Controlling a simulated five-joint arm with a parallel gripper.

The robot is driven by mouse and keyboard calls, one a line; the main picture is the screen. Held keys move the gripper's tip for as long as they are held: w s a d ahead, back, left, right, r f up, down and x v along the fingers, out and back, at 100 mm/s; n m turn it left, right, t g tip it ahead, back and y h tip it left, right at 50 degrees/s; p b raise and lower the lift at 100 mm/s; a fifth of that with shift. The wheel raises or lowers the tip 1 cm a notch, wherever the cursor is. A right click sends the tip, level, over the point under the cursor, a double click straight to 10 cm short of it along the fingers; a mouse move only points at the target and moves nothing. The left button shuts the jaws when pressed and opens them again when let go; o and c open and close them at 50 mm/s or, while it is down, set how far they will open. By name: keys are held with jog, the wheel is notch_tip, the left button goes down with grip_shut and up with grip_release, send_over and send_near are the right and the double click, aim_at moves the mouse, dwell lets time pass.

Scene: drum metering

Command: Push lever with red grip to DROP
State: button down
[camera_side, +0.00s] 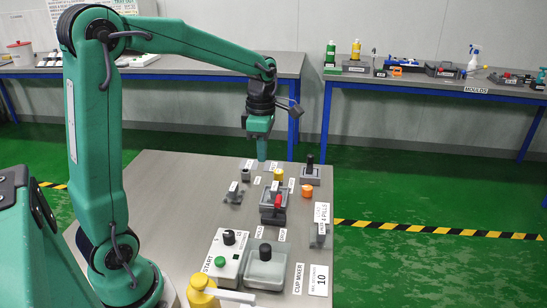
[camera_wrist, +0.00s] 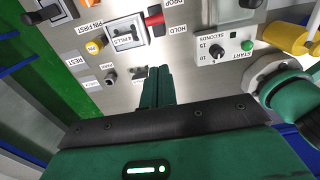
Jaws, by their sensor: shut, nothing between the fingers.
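The lever with the red grip (camera_side: 279,199) stands on a small grey drum box (camera_side: 268,218) near the middle of the table. In the wrist view the red grip (camera_wrist: 155,20) is at the top centre, beside the HOLD label (camera_wrist: 175,30) and the DROP label (camera_wrist: 178,4). Which of the two the lever is set at is hard to tell. My gripper (camera_side: 262,158) is shut and empty, pointing down over the far part of the table, behind the lever and apart from it. Its fingers (camera_wrist: 157,75) also show in the wrist view.
A yellow knob (camera_side: 278,174), an orange knob (camera_side: 306,190) and a black-handled lever (camera_side: 310,162) stand near the lever. The START box (camera_side: 228,256) with a green button and the cup mixer (camera_side: 265,268) are in front. Bare table lies left of the devices.

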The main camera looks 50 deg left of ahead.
send_near(276, 208)
jog(key=s+a, duration=0.2)
jog(key=a, duration=0.1)
jog(key=shift+w+d+f, duration=0.3)
jog(key=shift+f, duration=0.35)
jog(key=shift+w+d+f, duration=0.3)
jog(key=shift+d+f, duration=0.05)
jog(key=shift+f, duration=0.3)
jog(key=shift+w+d+f, duration=0.3)
jog(key=shift+f, duration=0.35)
